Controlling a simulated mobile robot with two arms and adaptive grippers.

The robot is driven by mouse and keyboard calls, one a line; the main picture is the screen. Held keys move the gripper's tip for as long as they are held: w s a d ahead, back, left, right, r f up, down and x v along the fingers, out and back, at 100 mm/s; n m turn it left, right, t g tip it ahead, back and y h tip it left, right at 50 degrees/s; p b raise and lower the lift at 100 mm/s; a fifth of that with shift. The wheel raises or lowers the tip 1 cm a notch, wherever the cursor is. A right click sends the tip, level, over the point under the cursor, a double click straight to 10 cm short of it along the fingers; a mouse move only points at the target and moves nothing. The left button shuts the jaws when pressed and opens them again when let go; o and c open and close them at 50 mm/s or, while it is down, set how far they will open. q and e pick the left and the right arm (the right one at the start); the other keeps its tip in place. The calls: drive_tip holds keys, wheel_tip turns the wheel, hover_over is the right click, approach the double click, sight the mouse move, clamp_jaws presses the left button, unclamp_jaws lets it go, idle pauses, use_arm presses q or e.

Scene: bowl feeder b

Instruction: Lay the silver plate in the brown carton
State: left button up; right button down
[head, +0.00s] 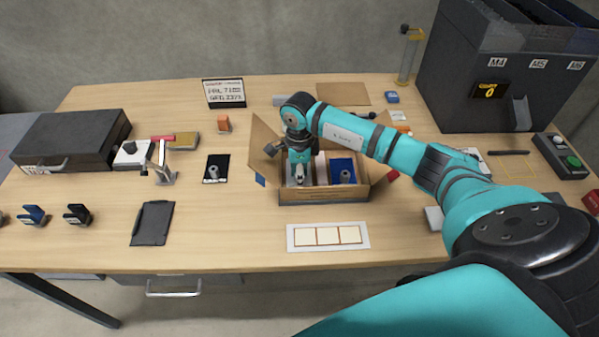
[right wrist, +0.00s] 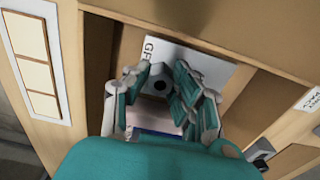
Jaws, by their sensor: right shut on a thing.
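The brown carton (head: 325,197) stands open at the middle of the table, its flaps spread. My right gripper (head: 299,179) points down into its left part. In the right wrist view this gripper (right wrist: 158,92) is shut on a grey knob-like piece with a dark round top, which appears to belong to the silver plate (right wrist: 193,62). The plate is pale grey with dark letters, partly hidden by the fingers. It is inside the carton walls; I cannot tell whether it touches the floor. A blue plate (head: 337,165) with a grey knob lies in the carton's right part. My left gripper is out of view.
A black plate (head: 217,162) with a knob lies left of the carton. A white strip with cream squares (head: 329,236) lies in front. A clamp-like tool (head: 161,160) and dark case (head: 70,138) are left; a large dark bin unit (head: 480,75) stands back right.

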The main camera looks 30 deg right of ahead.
drive_tip(key=shift+f, duration=0.35)
drive_tip(key=c, duration=1.5)
unclamp_jaws()
drive_tip(key=o, duration=0.4)
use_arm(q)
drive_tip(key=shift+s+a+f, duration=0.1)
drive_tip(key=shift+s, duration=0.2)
